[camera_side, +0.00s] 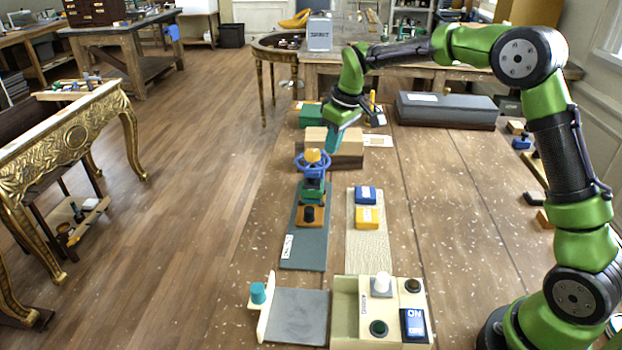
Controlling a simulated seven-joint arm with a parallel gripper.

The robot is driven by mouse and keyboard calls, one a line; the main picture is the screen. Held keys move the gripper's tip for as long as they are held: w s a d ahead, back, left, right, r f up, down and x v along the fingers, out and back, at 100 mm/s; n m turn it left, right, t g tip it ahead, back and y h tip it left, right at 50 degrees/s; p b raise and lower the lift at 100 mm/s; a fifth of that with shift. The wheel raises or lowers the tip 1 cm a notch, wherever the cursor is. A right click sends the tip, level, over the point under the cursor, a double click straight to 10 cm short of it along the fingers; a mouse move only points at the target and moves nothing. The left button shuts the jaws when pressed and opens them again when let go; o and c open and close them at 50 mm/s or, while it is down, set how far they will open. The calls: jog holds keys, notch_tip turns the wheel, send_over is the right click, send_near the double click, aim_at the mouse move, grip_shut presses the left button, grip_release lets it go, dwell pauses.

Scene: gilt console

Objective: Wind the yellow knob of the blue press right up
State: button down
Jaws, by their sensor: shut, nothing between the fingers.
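The press stands on a dark grey-green base plate (305,254) on the wooden table. It has a blue handwheel (299,167) at its top and a green body (313,189) under it. The yellow knob (312,155) sits up on the wheel. My gripper (330,149) points down with its teal fingers shut and empty. Its fingertips are close beside the knob, on the right in the side view. I cannot tell whether they touch the knob or the wheel. Part of the far side of the wheel is hidden.
A tan block (349,160) stands just behind the press. A pale board (368,250) with blue and yellow blocks lies to its right. A cream switch box (343,300) is in front. A long dark case (445,111) lies behind. The table's right middle is clear.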

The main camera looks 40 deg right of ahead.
notch_tip(320, 180, up, 4)
jog(key=shift+a+r, duration=0.15)
jog(key=shift+r, duration=0.05)
